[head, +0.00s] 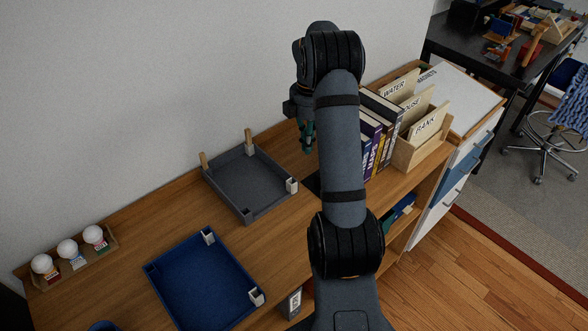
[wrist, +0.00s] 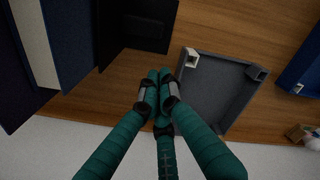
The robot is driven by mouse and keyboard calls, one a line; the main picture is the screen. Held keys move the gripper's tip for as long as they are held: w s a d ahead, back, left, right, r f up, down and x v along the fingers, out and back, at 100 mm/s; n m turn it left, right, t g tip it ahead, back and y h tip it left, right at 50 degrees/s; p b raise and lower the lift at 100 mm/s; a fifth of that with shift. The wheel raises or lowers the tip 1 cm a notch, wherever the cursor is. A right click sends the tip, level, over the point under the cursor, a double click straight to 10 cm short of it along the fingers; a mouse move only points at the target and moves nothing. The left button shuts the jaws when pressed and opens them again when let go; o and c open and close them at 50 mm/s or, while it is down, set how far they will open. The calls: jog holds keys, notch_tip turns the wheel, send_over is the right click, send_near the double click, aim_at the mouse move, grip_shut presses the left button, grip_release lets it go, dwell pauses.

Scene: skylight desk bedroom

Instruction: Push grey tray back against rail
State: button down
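The grey tray (head: 250,180) lies on the wooden desk near the wall, empty, with white corner pieces; it also shows in the wrist view (wrist: 213,92). Two upright wooden pegs, one left (head: 204,161) and one right (head: 248,141), stand at its wall-side edge. I cannot make out a continuous rail, nor whether the tray touches the pegs. My gripper (head: 308,150) has teal fingers and hangs right of the tray, apart from it. In the wrist view its fingertips (wrist: 158,76) are together, with nothing seen between them.
A blue tray (head: 205,285) lies nearer the front left, with a holder of white balls (head: 68,250) beyond it. Books (head: 378,125) and a wooden file box (head: 420,150) stand right of my arm. A dark flat item (wrist: 137,25) lies near the grey tray.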

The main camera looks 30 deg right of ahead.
aim_at(286, 171)
notch_tip(286, 171, down, 10)
jog(key=shift+f+p, duration=0.1)
jog(key=shift+p, duration=1)
jog(key=a, duration=0.1)
jog(key=w+a+p, duration=0.1)
jog(key=a+p, duration=0.1)
jog(key=shift+w+r, duration=0.25)
jog(key=shift+w+a+f, duration=0.15)
jog(key=shift+a, duration=0.1)
jog(key=shift+w+a+f+b, duration=0.1)
jog(key=shift+w+a+b, duration=0.2)
jog(key=shift+a, duration=0.15)
jog(key=shift+w+a+b, duration=0.15)
jog(key=shift+a+b, duration=0.15)
jog(key=shift+a, duration=0.25)
